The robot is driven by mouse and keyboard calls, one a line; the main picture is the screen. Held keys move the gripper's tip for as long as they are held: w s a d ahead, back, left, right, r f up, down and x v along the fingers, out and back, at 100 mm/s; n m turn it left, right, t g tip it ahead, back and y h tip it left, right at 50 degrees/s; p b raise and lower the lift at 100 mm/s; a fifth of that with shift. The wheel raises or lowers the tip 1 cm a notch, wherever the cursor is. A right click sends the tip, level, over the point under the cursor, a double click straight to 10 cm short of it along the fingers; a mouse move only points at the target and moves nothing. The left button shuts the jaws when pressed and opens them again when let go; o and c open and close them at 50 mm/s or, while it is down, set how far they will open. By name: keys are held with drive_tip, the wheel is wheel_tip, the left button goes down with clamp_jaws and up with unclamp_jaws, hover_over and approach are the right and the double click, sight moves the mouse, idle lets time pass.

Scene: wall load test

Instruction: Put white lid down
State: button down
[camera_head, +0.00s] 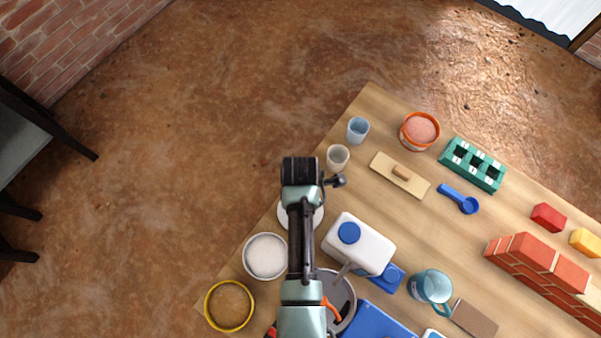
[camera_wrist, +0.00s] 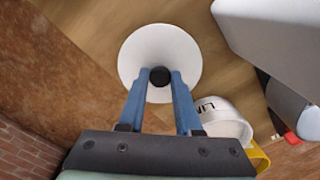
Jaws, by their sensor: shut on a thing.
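The white lid (camera_wrist: 160,52) is a round disc with a black knob in the wrist view. My gripper (camera_wrist: 160,80) is shut on the knob, one blue finger on each side. In the head view my arm covers most of the lid (camera_head: 284,217), and only parts of its rim show near the table's left edge. I cannot tell whether the lid touches the table or hangs just above it. A white tub (camera_head: 265,257) with white contents stands open beside it; its lettered side shows in the wrist view (camera_wrist: 222,116).
A white jug with a blue cap (camera_head: 362,246) stands close to the right of my arm. A beige cup (camera_head: 338,157), a blue cup (camera_head: 358,130) and a wooden float (camera_head: 400,176) lie beyond. A yellow-rimmed tub (camera_head: 229,305) is at the near left corner of the wooden table (camera_head: 362,105).

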drive_tip(key=shift+f, duration=0.2)
drive_tip(key=c, duration=0.6)
unclamp_jaws()
drive_tip(key=shift+r, duration=0.1)
